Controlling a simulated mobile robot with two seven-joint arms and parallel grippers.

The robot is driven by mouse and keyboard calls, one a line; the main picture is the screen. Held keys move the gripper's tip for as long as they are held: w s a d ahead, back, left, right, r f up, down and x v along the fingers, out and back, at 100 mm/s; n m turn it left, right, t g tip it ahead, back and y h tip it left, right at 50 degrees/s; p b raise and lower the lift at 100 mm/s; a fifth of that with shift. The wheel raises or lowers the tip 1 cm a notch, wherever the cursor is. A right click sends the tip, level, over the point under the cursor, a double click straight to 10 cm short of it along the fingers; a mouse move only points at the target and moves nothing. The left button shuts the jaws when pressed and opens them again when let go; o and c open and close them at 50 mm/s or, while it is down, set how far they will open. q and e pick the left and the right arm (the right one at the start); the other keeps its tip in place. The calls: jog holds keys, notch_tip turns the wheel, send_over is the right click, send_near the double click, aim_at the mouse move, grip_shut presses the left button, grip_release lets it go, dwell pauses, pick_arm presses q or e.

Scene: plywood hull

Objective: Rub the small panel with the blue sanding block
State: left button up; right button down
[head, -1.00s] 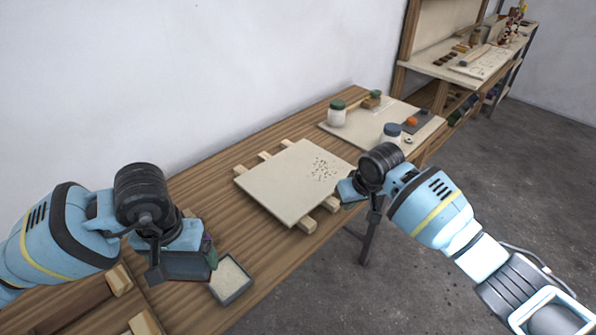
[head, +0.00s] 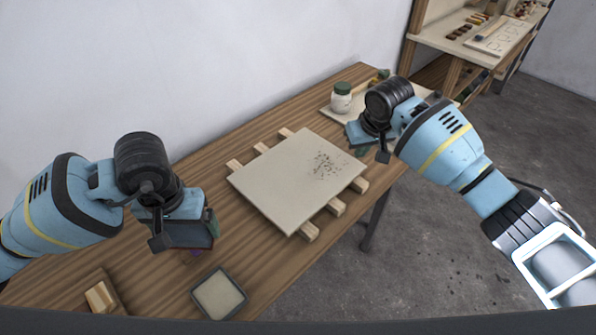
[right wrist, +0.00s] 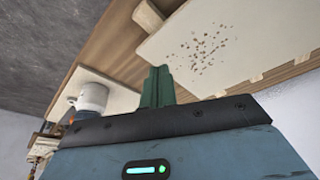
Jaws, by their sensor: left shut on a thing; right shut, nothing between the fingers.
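The small pale panel (head: 275,175) lies on wooden battens on the workbench, with dark specks on its right part; its specked end also shows in the right wrist view (right wrist: 250,55). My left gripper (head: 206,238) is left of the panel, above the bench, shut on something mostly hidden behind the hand. Only a small purplish bit shows below it, so I cannot tell whether it is the blue sanding block. My right gripper (head: 363,150) is near the panel's right corner, its green fingers (right wrist: 158,88) shut and empty.
A grey-rimmed shallow tray (head: 219,315) stands at the bench's front edge. A wooden block (head: 100,297) lies at the near left. A white jar with a green lid (head: 341,98) stands beyond the panel. Bare bench (head: 205,180) lies left of the panel.

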aim_at(355, 170)
pick_arm(q)
jog(key=shift+g, duration=0.5)
jog(key=shift+s+f+b, duration=0.2)
jog(key=shift+f+b, duration=0.25)
jog(key=shift+f, duration=0.8)
jog(key=shift+s+f+b, duration=0.15)
jog(key=shift+f+b, duration=0.3)
jog(key=shift+f, duration=0.8)
pick_arm(e)
jog(key=shift+f, duration=2.35)
jog(key=shift+w+r, duration=0.1)
pick_arm(q)
jog(key=shift+f, duration=0.1)
pick_arm(e)
jog(key=shift+f, duration=0.55)
